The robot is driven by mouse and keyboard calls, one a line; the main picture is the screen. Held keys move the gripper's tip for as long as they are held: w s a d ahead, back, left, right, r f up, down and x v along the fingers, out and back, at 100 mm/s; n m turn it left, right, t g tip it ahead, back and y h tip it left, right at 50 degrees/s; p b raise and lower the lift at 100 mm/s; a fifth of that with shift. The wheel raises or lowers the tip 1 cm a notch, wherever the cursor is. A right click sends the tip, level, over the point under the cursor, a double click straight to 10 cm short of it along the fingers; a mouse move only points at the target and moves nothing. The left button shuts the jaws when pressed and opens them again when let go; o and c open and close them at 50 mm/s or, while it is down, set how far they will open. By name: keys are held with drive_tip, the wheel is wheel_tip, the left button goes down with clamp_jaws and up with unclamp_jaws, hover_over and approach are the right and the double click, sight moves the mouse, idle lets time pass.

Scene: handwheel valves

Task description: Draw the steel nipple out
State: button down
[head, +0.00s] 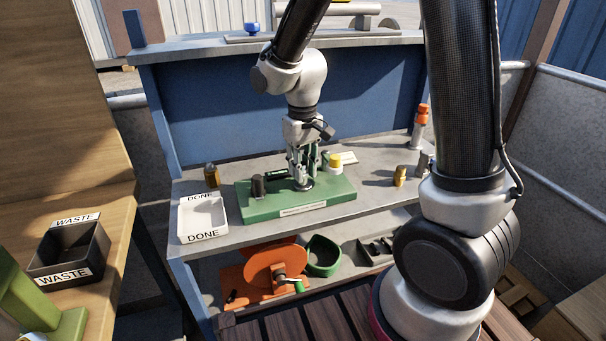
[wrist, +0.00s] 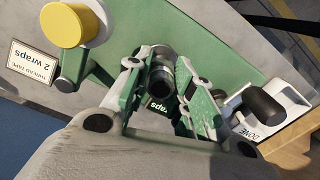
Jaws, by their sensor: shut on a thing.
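The steel nipple (wrist: 161,75) is a short dark metal cylinder in the wrist view, between the fingers of my gripper (wrist: 162,80). The fingers are shut on it. In the head view my gripper (head: 304,172) points down over the green base block (head: 275,213). The nipple's lower end and how it sits in the block are hidden or too small to tell.
A white DONE tray (head: 203,232) stands left of the block. A dark post (head: 258,187) and a yellow-topped spool (head: 335,163) flank my gripper. Brass-coloured pieces (head: 212,176) stand on the bench. A black WASTE bin (head: 70,250) is at far left.

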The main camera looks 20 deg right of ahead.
drive_tip(key=shift+r, duration=4.6)
